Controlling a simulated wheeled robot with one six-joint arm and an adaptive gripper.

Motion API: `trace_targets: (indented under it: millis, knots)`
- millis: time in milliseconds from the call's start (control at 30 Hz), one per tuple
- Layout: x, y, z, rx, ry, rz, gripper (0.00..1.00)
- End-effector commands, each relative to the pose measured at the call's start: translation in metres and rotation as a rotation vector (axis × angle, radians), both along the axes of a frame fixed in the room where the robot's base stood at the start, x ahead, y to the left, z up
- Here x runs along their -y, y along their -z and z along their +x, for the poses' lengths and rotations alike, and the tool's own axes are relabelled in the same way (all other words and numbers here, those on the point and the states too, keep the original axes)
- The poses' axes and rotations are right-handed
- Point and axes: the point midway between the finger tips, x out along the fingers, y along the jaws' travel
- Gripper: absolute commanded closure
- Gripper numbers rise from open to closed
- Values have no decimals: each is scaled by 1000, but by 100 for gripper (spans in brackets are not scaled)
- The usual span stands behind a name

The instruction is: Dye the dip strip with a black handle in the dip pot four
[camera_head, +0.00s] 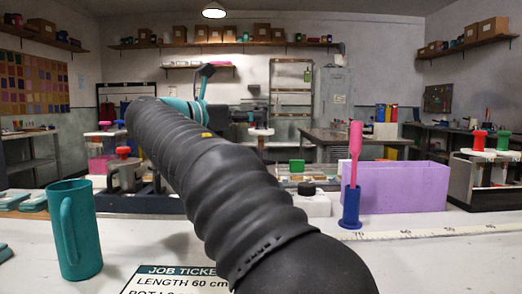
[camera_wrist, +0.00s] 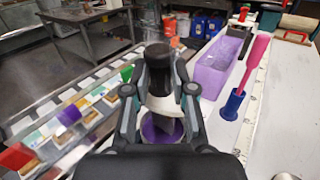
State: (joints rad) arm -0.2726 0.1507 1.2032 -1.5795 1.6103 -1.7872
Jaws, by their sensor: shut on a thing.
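In the wrist view my gripper (camera_wrist: 165,80) is shut on the black handle (camera_wrist: 158,56) of the dip strip. A pale part shows below the handle between the fingers. A purple round patch (camera_wrist: 150,130) shows lower down; I cannot tell whether it is dye, a pot or the strip. In the head view my black arm crosses the middle, and my gripper is hidden behind it. A white block with a black knob (camera_head: 307,188) stands right of my arm there; I cannot tell whether it belongs to the strip. No pot number is readable.
A purple bin (camera_head: 400,187) stands to the right, with a blue holder (camera_head: 351,207) and pink stick in front of it. A tape measure (camera_head: 440,231) lies along the table. A teal mug (camera_head: 76,230) stands front left.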

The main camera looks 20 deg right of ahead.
Motion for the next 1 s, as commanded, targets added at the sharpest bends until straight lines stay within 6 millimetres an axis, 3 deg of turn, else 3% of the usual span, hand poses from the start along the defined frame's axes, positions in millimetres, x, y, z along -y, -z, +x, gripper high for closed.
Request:
trace_targets:
  millis: [1000]
  knots:
    - [0, 58, 0, -1, 0, 0, 100]
